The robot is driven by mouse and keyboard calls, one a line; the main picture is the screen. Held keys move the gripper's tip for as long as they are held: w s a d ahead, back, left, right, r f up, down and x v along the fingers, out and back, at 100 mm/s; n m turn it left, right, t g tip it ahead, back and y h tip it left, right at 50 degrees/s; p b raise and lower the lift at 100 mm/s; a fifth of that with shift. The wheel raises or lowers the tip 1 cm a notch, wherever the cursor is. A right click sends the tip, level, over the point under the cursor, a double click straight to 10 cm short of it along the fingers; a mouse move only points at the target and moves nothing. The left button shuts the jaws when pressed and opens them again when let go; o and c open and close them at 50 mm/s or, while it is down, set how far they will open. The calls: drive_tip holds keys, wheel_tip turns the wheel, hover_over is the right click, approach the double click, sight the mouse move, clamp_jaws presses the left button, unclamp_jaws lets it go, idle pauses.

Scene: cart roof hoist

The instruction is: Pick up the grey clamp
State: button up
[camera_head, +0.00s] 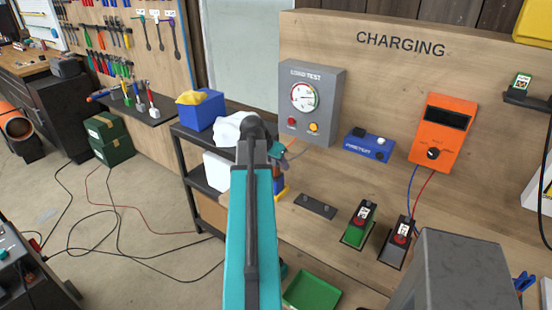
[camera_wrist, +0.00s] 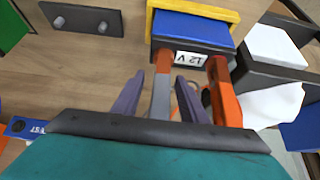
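The grey clamp (camera_wrist: 160,98) shows in the wrist view, with a copper-orange tip against the front of a blue and yellow battery (camera_wrist: 196,30) labelled 12V. My gripper (camera_wrist: 160,98) is open. One finger is on each side of the clamp, with a narrow gap seemingly on both sides. An orange clamp (camera_wrist: 222,95) is at the battery just right of my right finger. In the head view my arm hides most of the battery (camera_head: 281,187) and the grey clamp cannot be made out.
A white cloth (camera_wrist: 272,104) lies right of the orange clamp. A dark plate with two studs (camera_head: 315,206) lies on the bench. A load tester (camera_head: 311,100) stands behind.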

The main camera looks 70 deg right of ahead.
drive_tip(key=shift+s+d+f, duration=0.15)
drive_tip(key=shift+d+f, duration=0.25)
drive_tip(key=shift+f, duration=0.2)
drive_tip(key=shift+c, duration=0.4)
clamp_jaws()
